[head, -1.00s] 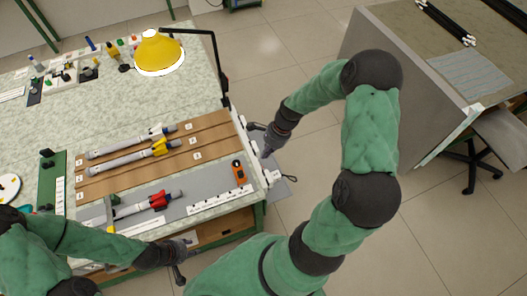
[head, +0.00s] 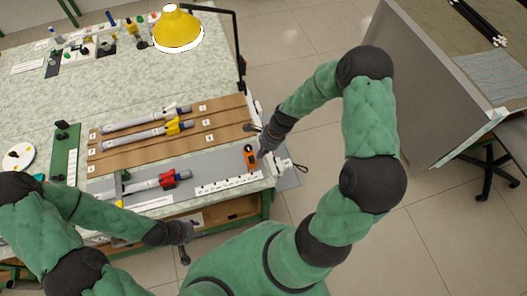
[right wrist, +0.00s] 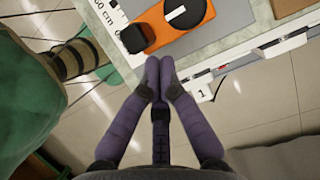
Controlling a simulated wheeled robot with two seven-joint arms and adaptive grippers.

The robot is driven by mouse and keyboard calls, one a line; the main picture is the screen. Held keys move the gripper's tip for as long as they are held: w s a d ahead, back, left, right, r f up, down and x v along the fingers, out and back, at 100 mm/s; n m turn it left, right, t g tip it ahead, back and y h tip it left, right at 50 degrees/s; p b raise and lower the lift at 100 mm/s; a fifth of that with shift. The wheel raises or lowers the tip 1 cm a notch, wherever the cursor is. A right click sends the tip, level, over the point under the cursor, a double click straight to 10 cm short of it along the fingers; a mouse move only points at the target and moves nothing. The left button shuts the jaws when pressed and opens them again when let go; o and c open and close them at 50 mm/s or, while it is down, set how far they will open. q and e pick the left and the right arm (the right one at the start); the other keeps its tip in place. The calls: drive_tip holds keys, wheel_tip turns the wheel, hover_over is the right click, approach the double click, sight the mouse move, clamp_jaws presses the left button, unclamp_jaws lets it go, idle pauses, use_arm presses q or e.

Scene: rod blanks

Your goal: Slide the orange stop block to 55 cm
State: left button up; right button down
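The orange stop block (head: 250,155) stands at the right end of the white scale strip (head: 228,183), near the table's right edge. In the right wrist view the block (right wrist: 182,20), with a black top part and a black knob, sits beside the strip's printed "60 cm" mark (right wrist: 101,18). My right gripper (head: 263,150) is just right of the block. In the right wrist view its purple fingertips (right wrist: 160,66) are together with nothing between them, a little apart from the block. My left gripper (head: 186,250) hangs by the table's front edge; its fingers are too small to judge.
Rods with grey, yellow and red parts (head: 155,184) lie on the table left of the block. A yellow lamp (head: 178,30) stands at the back. A white rail (right wrist: 260,52) runs along the table edge beside my right gripper. The grey mat around the strip is mostly clear.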

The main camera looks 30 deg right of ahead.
drive_tip(key=a+p, duration=0.1)
drive_tip(key=a, duration=0.1)
drive_tip(key=w+a+p, duration=0.1)
drive_tip(key=a, duration=0.2)
drive_tip(key=w+a+p, duration=0.1)
drive_tip(key=a, duration=0.2)
drive_tip(key=shift+r, duration=0.1)
drive_tip(key=shift+a, duration=0.4)
